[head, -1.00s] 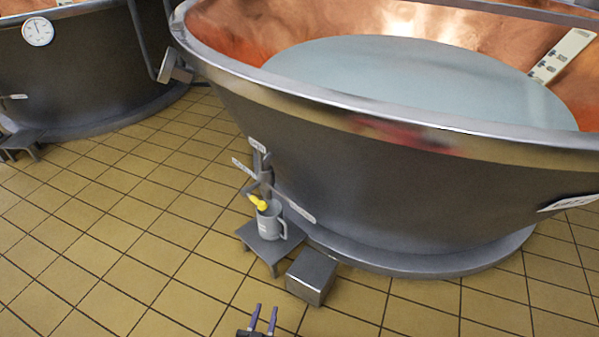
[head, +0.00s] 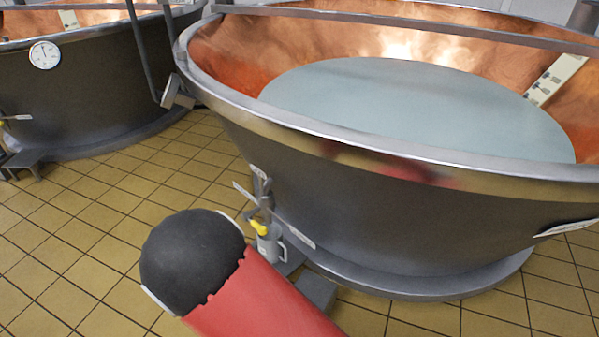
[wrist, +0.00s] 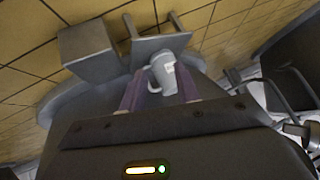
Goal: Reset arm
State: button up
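My red and black arm fills the lower middle of the head view. My gripper (wrist: 159,80) shows only in the wrist view, its two purple fingers spread apart. A grey mug (head: 270,243) stands under the tap (head: 262,190) of the big copper vat in the head view, with a yellow piece (head: 258,228) at its top. The mug also shows in the wrist view (wrist: 165,72), lined up between the fingers but seemingly beyond them. I see nothing held. The head view does not show the gripper.
The mug's low metal stand (wrist: 160,46) and a metal box (wrist: 88,50) are beside each other on the tiled floor. The big vat (head: 400,225) holds pale liquid. A second vat (head: 90,100) stands at left. Open floor (head: 60,270) lies at lower left.

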jog(key=w+d+r+n+g+y+p, duration=0.1)
jog(key=d+r, duration=0.2)
jog(key=r, duration=0.6)
jog(key=d+r+n+g+y+p, duration=0.15)
jog(key=d+r, duration=0.25)
jog(key=r, duration=0.4)
jog(key=w+d+r+y, duration=0.1)
jog(key=d+r+y, duration=0.15)
jog(key=r, duration=0.65)
jog(key=s+d+r+h, duration=0.1)
jog(key=s+d+r, duration=0.3)
jog(key=d, duration=0.3)
jog(key=s+d+r+n+h+p, duration=0.1)
jog(key=s+d+r+h, duration=0.1)
jog(key=s+d+r, duration=0.2)
jog(key=s+d+r+n+h+p, duration=0.1)
jog(key=s+d+r, duration=0.3)
jog(key=s+d, duration=0.4)
jog(key=d, duration=0.2)
jog(key=shift+s+d+h, duration=0.3)
jog(key=shift+d+h, duration=0.05)
jog(key=shift+h, duration=0.05)
jog(key=shift+r, duration=0.15)
